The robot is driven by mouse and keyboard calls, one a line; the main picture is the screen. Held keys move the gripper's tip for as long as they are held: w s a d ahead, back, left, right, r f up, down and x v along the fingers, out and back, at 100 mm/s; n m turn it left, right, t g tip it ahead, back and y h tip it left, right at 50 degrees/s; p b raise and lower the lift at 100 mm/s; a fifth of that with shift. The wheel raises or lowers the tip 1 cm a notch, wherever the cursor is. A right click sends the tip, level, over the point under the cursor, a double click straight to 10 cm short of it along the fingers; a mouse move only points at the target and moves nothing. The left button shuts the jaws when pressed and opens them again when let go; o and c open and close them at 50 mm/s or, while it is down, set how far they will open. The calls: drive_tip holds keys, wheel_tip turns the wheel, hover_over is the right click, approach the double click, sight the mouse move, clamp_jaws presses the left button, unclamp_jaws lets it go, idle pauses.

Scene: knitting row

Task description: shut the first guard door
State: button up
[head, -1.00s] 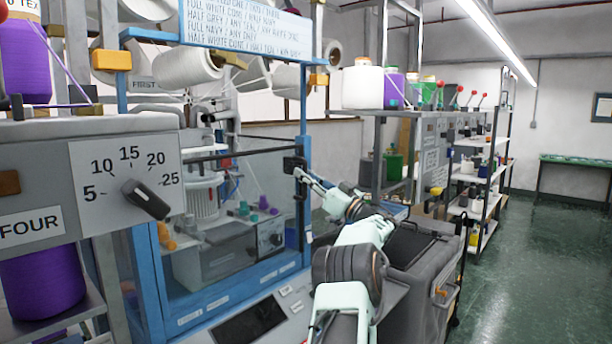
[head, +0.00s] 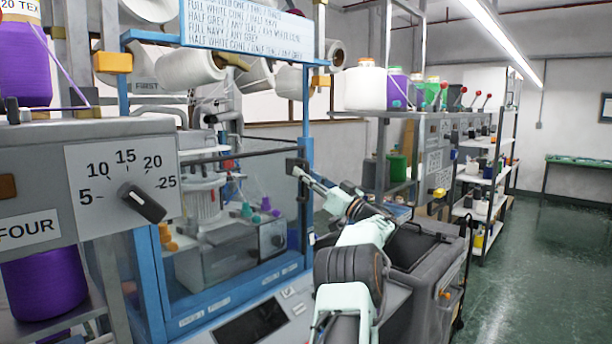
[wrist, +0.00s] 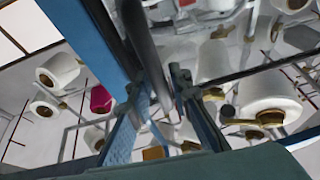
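The first guard door (head: 225,225) is a clear pane on the blue-framed knitting machine in the head view. A black handle (head: 294,164) is by the right blue post. My gripper (head: 301,171) is at this handle; its fingers are tiny there. In the wrist view my gripper (wrist: 155,90) has its two blue fingers on either side of a grey bar (wrist: 143,40). I cannot tell whether they touch it. How far the door stands from its frame is also unclear.
A grey open-topped bin (head: 420,255) stands right of the machine, close under my arm. A grey box with a dial (head: 120,190) is at the left. Shelves with cones and tubs (head: 400,120) stand behind. Green floor (head: 540,260) is clear at the right.

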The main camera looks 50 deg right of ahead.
drive_tip(key=shift+f, duration=0.15)
drive_tip(key=v, duration=1.1)
drive_tip(key=shift+s, duration=0.45)
